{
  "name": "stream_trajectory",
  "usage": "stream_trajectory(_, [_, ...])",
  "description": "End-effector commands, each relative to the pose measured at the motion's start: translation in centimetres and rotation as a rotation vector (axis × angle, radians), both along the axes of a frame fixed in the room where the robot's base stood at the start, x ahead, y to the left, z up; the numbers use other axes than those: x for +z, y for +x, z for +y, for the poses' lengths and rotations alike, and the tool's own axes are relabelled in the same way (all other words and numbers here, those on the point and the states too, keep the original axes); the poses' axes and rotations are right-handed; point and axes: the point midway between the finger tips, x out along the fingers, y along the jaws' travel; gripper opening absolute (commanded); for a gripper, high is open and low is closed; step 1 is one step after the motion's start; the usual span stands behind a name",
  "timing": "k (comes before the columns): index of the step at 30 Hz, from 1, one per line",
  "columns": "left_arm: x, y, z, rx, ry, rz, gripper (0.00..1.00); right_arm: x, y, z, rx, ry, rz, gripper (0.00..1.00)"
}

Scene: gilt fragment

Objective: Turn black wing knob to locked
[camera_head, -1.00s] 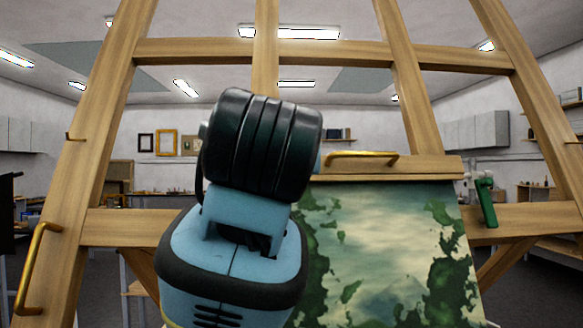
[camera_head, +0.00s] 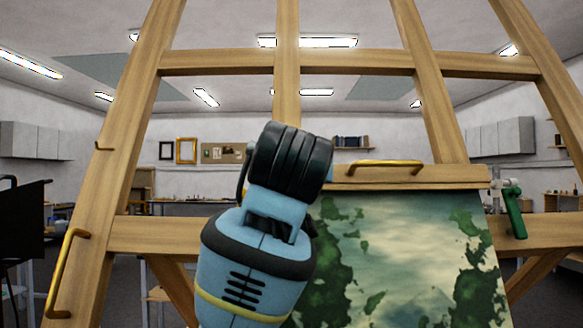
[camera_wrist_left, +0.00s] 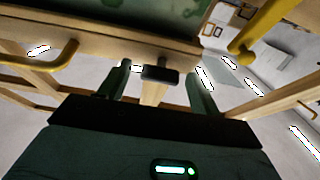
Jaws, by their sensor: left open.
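A black knob (camera_wrist_left: 160,76), which looks like the wing knob, sits under the wooden ledge of the easel in the left wrist view. My left gripper (camera_wrist_left: 158,67) is open, with one dark finger on each side of the knob and visible gaps between. I cannot tell how deep the knob is between the fingers. In the head view my blue and black arm stands in front of the easel (camera_head: 340,62), and neither the knob nor the gripper shows there. No locked mark is readable. My right gripper is not in view.
A green-handled clamp (camera_head: 514,210) is at the right of the easel. Brass handles sit on the top ledge (camera_head: 372,165) and left leg (camera_head: 64,272). A landscape painting (camera_head: 405,262) rests on the easel. Another brass bar (camera_wrist_left: 262,32) is at the wrist view's upper right.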

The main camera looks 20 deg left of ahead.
Motion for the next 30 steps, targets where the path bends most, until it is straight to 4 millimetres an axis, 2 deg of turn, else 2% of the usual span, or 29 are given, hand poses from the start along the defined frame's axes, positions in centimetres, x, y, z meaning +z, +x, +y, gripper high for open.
stream_trajectory(5, [0.00,-0.01,0.02,0.000,0.000,0.000,0.64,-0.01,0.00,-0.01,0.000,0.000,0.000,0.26])
stream_trajectory(15, [0.00,-0.02,0.01,0.000,0.000,0.000,0.19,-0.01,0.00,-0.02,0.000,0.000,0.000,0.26])
stream_trajectory(23, [-0.01,-0.04,0.05,-0.009,0.020,0.006,0.19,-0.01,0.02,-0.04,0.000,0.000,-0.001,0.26])
stream_trajectory(30, [-0.01,-0.05,0.18,-0.056,0.122,0.035,0.19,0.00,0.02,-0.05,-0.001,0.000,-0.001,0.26])
